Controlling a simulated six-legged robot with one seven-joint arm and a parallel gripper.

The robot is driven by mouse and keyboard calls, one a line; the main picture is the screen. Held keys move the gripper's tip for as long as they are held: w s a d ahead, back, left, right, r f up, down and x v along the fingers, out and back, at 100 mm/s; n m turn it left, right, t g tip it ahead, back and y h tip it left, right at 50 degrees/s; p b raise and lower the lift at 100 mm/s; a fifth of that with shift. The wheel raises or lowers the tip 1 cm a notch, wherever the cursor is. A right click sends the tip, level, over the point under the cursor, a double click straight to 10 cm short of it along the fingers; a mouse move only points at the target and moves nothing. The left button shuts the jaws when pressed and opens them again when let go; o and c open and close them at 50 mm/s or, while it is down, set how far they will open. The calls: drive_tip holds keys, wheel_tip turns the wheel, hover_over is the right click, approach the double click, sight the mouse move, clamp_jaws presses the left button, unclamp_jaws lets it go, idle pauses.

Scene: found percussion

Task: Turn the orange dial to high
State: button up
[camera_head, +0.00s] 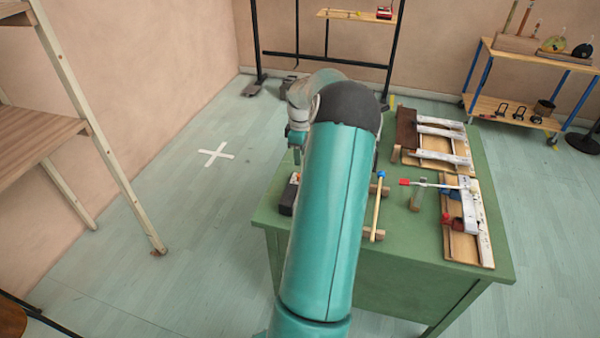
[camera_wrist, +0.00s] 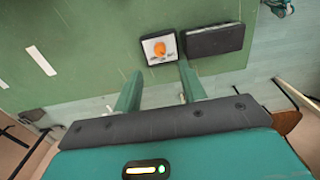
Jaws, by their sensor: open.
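The orange dial (camera_wrist: 159,47) sits on a small white-faced panel (camera_wrist: 149,53) with a dark frame, on the green table (camera_wrist: 95,40) in the wrist view. Marks on the panel are too small to read. My gripper (camera_wrist: 158,82) is open and empty, its two green fingers pointing toward the panel. The fingertips appear just short of the dial in the picture; how high they are above it I cannot tell.
A dark box (camera_wrist: 214,40) lies right beside the panel. In the head view the green table (camera_head: 484,278) holds mallets such as a blue-headed one (camera_head: 381,174), and wooden boards (camera_head: 455,248) at the right. A shelf (camera_head: 40,130) stands at the left, with open floor between.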

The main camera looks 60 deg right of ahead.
wheel_tip(320, 180, down, 9)
drive_tip(key=shift+w+r, duration=0.1)
drive_tip(key=shift+r, duration=0.1)
drive_tip(key=shift+c, duration=0.2)
clamp_jaws()
